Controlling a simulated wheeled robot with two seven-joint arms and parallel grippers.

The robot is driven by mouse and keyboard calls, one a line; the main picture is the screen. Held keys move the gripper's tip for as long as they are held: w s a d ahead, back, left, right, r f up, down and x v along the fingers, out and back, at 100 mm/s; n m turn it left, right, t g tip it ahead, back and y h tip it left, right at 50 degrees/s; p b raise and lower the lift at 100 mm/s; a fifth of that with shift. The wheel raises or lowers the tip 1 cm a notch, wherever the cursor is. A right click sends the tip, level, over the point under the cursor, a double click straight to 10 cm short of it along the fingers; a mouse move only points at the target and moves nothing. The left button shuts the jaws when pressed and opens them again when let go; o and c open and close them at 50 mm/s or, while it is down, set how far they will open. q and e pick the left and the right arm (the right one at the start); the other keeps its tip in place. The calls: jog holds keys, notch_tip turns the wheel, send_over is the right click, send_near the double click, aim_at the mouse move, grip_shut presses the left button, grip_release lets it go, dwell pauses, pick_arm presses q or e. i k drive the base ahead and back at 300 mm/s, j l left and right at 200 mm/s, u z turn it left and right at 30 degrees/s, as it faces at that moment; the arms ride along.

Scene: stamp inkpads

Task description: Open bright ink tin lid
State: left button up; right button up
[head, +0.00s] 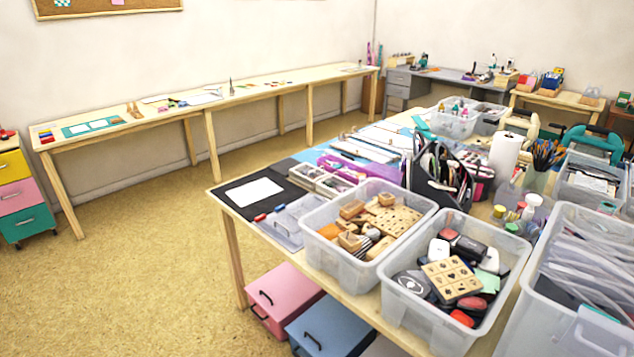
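Neither of my grippers shows in the head view. A clear bin (408,318) on the near table holds several ink pads and small cases. Among them are a red case (472,303), a dark red one (448,234), a white one (438,248) and a dark grey one (411,283). A wooden stamp block (455,276) lies on top and partly hides those beneath. I cannot tell which of these is the bright ink tin, or whether any lid is open.
A second clear bin (345,272) holds wooden stamps. A clear bin of bags (541,297) stands at the right edge. A paper roll (504,155) stands farther back. Pink (284,297) and blue (330,327) boxes sit under the table. The floor (150,270) at left is clear.

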aim_at(292, 172)
jog(key=i, duration=1)
